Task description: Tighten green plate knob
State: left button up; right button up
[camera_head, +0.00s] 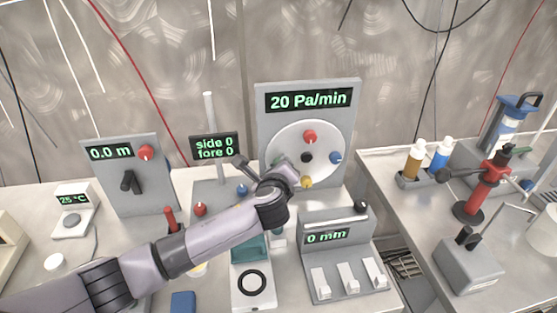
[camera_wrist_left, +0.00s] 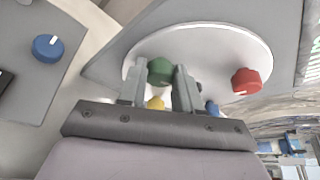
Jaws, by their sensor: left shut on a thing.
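The green knob (camera_wrist_left: 160,70) sits on a round white plate (camera_wrist_left: 215,45) and shows between the fingers of my left gripper (camera_wrist_left: 158,84) in the left wrist view. The gripper is shut on it. In the head view the plate (camera_head: 290,139) is on an upright grey panel reading 20 Pa/min (camera_head: 268,125). My left gripper (camera_head: 281,164) reaches the plate's left side there and mostly hides the green knob. A red knob (camera_head: 310,136) is at the plate's top, a blue knob (camera_head: 336,157) at right and a yellow knob (camera_head: 306,182) at the bottom. My right gripper is not in view.
Left of the panel stand a side/fore display (camera_head: 215,146) with a post and a 0.0 m panel (camera_head: 111,153). A 0 mm box (camera_head: 328,237) with several white levers is in front. Bottles (camera_head: 413,160) and a red stand (camera_head: 471,209) are on the right bench.

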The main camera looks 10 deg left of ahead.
pick_arm(q)
jog(key=m+y, duration=0.3)
jog(key=m, duration=0.2)
jog(key=m+g+y, duration=0.1)
jog(key=m+y, duration=0.2)
jog(key=m, duration=0.2)
jog(key=d+m+g+y, duration=0.1)
jog(key=m+y, duration=0.2)
jog(key=m, duration=0.2)
jog(key=shift+w+f+m+y, duration=0.2)
jog(key=shift+w+m+y, duration=0.05)
jog(key=shift+m+y, duration=0.05)
dwell(0.4)
dwell(0.4)
jog(key=o, duration=1)
jog(key=shift+o, duration=0.2)
jog(key=shift+s+d, duration=0.1)
jog(key=shift+d, duration=0.05)
jog(key=v, duration=0.7)
